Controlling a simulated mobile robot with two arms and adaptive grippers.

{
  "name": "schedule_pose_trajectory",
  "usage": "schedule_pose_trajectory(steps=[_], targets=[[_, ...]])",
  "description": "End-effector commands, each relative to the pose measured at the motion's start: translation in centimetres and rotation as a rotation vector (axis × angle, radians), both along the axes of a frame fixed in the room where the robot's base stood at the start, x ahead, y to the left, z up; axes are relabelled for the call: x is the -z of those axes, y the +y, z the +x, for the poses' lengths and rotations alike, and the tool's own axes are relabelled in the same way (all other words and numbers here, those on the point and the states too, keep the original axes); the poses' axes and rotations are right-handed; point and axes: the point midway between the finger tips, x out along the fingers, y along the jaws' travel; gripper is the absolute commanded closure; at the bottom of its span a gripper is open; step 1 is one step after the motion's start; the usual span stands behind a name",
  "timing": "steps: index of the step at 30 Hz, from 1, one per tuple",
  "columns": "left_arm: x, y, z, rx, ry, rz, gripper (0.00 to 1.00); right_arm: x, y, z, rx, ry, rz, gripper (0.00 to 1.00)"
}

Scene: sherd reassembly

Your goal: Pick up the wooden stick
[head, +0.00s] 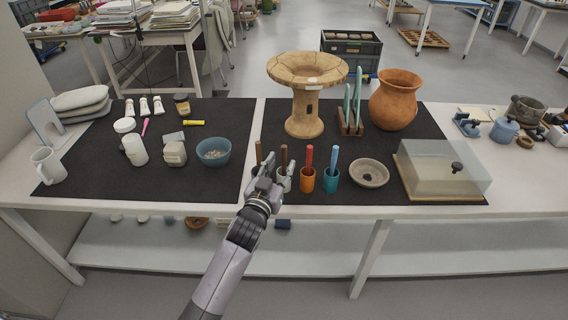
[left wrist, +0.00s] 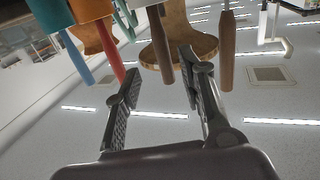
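Two brown, wood-looking sticks stand in cups at the front middle of the table. One is a lighter stick (head: 258,151) at the far left of the row, the other a darker stick (head: 284,154) beside it. Which is the wooden stick I cannot tell for sure. My left gripper (head: 275,174) is in front of them and partly hides their cups. In the left wrist view, which looks upside down, its fingers (left wrist: 162,75) are open. The darker stick (left wrist: 161,45) appears in the gap between them, and the lighter stick (left wrist: 227,50) is right of them. No grip shows. My right gripper is out of view.
A red stick (head: 308,155) in an orange cup (head: 307,181) and a blue stick (head: 334,155) in a teal cup (head: 331,180) stand close by on the right. A blue bowl (head: 213,152) is to the left.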

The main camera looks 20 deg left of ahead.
Motion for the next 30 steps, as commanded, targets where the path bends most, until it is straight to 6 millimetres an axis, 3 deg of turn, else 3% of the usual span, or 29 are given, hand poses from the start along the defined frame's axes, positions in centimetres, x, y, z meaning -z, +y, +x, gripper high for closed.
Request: schedule_pose_trajectory(steps=[10,20,30], targets=[[0.0,0.4,4.5,0.000,0.000,0.001,0.63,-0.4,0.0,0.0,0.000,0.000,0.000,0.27],[0.1,0.4,5.0,0.000,0.000,0.001,0.64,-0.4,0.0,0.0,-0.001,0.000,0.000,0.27],[0.1,0.4,5.0,0.000,0.000,0.000,0.86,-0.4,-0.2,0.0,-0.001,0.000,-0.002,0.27]])
